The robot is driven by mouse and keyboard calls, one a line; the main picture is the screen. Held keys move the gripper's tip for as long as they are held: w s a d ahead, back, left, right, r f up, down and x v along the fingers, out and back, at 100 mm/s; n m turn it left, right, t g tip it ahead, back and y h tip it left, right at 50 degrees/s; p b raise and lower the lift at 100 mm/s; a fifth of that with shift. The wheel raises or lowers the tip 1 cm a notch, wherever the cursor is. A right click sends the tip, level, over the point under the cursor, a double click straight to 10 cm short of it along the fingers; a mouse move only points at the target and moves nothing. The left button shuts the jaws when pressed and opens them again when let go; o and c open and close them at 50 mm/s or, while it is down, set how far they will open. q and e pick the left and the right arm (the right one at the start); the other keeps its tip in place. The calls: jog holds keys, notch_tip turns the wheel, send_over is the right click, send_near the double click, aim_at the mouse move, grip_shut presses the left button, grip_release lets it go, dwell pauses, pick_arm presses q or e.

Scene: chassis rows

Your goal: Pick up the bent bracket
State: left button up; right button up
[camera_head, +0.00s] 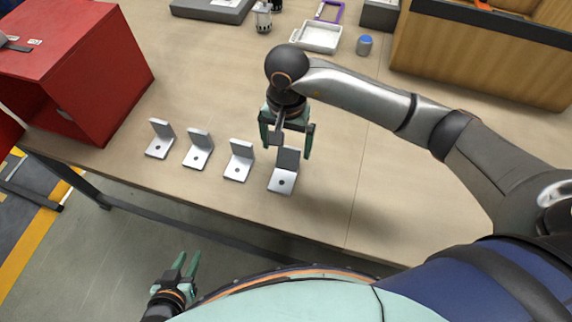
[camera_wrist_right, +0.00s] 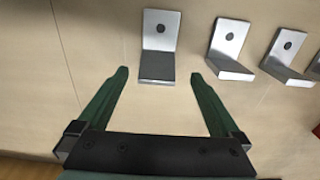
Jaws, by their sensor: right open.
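Several silver L-shaped bent brackets stand in a row on the table, each with a holed flat base and an upright plate. The rightmost bracket (camera_head: 283,180) is nearest my right gripper (camera_head: 287,152), whose fingers are open above and behind it. In the right wrist view this bracket (camera_wrist_right: 160,30) lies just ahead, its upright plate in line with the gap between the fingertips of the right gripper (camera_wrist_right: 158,74); I cannot tell whether they touch it. My left gripper (camera_head: 188,258) is open and empty, low in front of the table, away from the brackets.
The other brackets (camera_head: 239,162), (camera_head: 199,150) and (camera_head: 160,140) stand to the left, spaced apart. A red open box (camera_head: 120,75) is at the left. A white tray (camera_head: 318,36), blue-topped cup (camera_head: 365,45) and wooden crate (camera_head: 480,55) are farther back. The table right of the brackets is clear.

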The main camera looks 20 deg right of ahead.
aim_at(288, 157)
jog(key=shift+d+f, duration=0.2)
jog(key=shift+f, duration=2.95)
jog(key=shift+c, duration=0.2)
jog(key=c, duration=1.5)
